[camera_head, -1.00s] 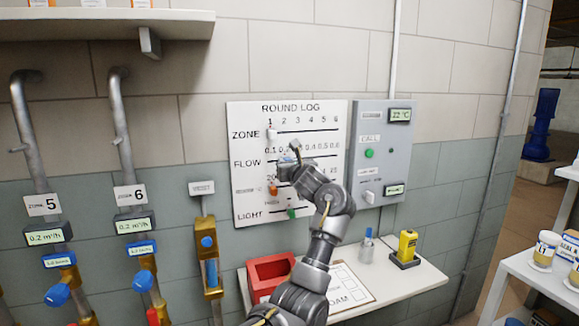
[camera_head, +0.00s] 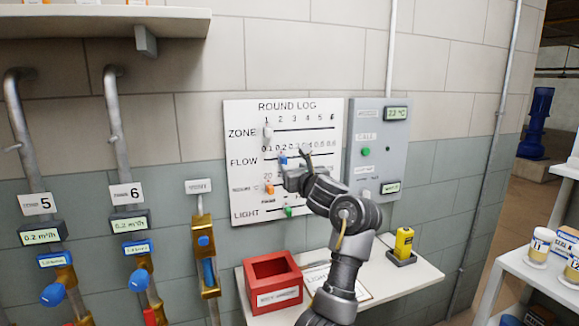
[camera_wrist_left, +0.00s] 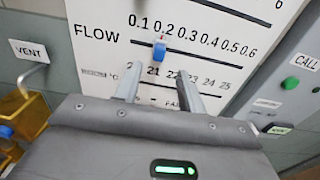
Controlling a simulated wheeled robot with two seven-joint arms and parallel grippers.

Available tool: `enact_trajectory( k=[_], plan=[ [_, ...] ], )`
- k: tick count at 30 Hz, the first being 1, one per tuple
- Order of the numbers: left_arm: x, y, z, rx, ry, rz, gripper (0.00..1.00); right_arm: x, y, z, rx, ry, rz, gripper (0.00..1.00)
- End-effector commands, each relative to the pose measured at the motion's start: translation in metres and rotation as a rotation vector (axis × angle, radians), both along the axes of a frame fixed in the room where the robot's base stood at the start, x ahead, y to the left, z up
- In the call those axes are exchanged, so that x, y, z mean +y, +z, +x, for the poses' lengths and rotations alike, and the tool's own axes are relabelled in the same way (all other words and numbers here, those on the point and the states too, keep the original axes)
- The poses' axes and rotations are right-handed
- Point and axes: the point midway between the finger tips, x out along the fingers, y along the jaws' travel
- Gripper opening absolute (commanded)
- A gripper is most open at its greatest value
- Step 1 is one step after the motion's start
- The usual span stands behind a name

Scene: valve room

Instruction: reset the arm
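My left gripper (camera_head: 299,168) is in front of the white round log board (camera_head: 240,180). In the left wrist view its two fingers (camera_wrist_left: 160,88) are apart with nothing between them. The blue FLOW slider (camera_head: 283,160) is near 0.2; in the wrist view (camera_wrist_left: 159,50) it lies just beyond the fingertips, clear of them. A white slider (camera_head: 267,131) is at ZONE 1. An orange slider (camera_head: 269,188) is at the left of the temperature row. A green slider (camera_head: 288,211) is on the LIGHT row. My right gripper is not in view.
A grey call box (camera_head: 376,135) is right of the board. Below, a shelf (camera_head: 415,275) holds a red bin (camera_head: 272,280), a clipboard and a yellow device (camera_head: 403,243). Pipes with blue valves (camera_head: 54,294) stand left. A white cart (camera_head: 530,272) with jars is right.

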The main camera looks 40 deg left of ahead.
Motion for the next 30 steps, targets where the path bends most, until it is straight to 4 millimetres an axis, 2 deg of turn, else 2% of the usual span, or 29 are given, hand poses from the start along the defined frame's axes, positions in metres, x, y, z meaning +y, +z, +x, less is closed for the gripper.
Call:
enact_trajectory(
  k=[6,23,26,29,30],
  plan=[
    [-0.015,-0.001,-0.009,0.000,0.001,-0.001,0.40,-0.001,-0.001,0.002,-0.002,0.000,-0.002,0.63],
    [-0.016,0.000,-0.010,0.001,0.000,0.001,0.40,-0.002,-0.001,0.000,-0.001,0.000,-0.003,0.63],
    [-0.017,-0.009,-0.008,0.040,-0.018,0.029,0.40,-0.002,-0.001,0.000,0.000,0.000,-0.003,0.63],
    [-0.021,-0.035,-0.003,0.175,-0.086,0.131,0.40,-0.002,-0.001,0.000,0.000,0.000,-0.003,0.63],
    [-0.026,-0.052,-0.001,0.261,-0.128,0.197,0.40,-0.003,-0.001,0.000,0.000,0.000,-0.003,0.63]
  ],
)
